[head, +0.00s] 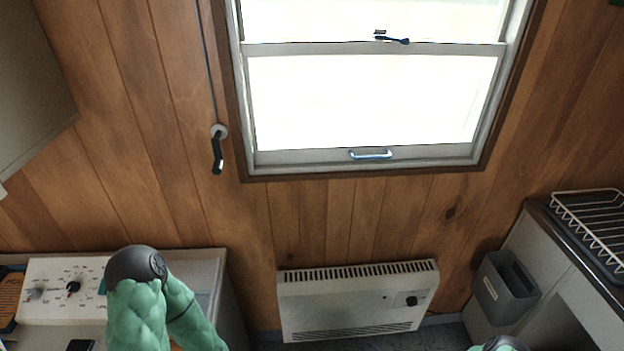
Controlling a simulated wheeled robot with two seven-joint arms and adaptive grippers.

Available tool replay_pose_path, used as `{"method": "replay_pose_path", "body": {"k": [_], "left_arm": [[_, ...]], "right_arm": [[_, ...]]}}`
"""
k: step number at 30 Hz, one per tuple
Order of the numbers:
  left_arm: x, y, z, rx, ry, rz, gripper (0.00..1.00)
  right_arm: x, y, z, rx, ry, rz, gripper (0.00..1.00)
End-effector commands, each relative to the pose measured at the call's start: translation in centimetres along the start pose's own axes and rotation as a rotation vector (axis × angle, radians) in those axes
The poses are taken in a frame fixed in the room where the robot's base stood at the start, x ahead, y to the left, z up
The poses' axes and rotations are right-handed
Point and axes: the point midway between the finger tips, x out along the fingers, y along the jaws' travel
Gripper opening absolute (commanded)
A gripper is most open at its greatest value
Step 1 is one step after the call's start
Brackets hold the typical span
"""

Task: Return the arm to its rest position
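One of my arms, with a green padded cover and a dark grey joint cap, rises at the lower left of the head view, in front of the counter (212,262) there. Its gripper is not visible. The top of a similar dark cap with green beside it shows at the bottom edge on the right. No gripper fingers show in the head view, so I cannot see whether either one is open or holds anything.
A white control box (62,290) with dials sits on the left counter. A wall heater (357,300) stands below the window (370,100). At right, a grey bin (505,287) hangs on a cabinet side, below a wire rack (598,225). A crank handle (217,152) hangs left of the window.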

Motion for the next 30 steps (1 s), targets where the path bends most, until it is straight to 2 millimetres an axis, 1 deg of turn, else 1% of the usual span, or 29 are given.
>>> {"method": "replay_pose_path", "body": {"k": [1, 4, 6, 10, 12, 15, 19, 22, 27, 30], "left_arm": [[-0.3, 0.1, 0.0, 0.0, 0.0, 0.0, 0.4], [-0.6, 0.2, 0.0, 0.0, 0.0, 0.0, 0.4], [-0.8, 0.3, 0.0, 0.0, 0.0, 0.0, 0.4], [-1.1, 0.4, 0.0, 0.0, 0.0, 0.0, 0.4], [-1.3, 0.5, 0.1, 0.0, 0.0, 0.0, 0.4], [-1.6, 0.6, 0.1, 0.0, 0.0, 0.0, 0.4], [-2.0, 0.7, 0.1, 0.0, 0.0, 0.0, 0.4], [-2.3, 0.8, 0.1, 0.0, 0.0, 0.0, 0.4], [-2.8, 1.0, 0.1, 0.0, 0.0, 0.0, 0.4], [-3.0, 1.1, 0.1, 0.0, 0.0, 0.0, 0.4]], "right_arm": [[0.4, 0.8, 2.2, 0.006, -0.048, 0.087, 0.63], [0.4, 3.1, 6.0, 0.009, -0.123, 0.27, 0.63], [-0.1, 4.6, 8.3, -0.002, -0.162, 0.394, 0.63], [-1.9, 7.0, 11.9, -0.052, -0.207, 0.613, 0.63], [-3.2, 7.9, 13.3, -0.095, -0.217, 0.719, 0.63], [-5.0, 8.8, 14.9, -0.176, -0.217, 0.855, 0.63], [-7.3, 9.0, 16.2, -0.306, -0.197, 0.993, 0.63], [-8.6, 8.5, 17.0, -0.424, -0.17, 1.063, 0.63], [-9.8, 6.5, 18.4, -0.636, -0.12, 1.103, 0.63], [-9.8, 5.1, 19.4, -0.745, -0.096, 1.085, 0.63]]}}
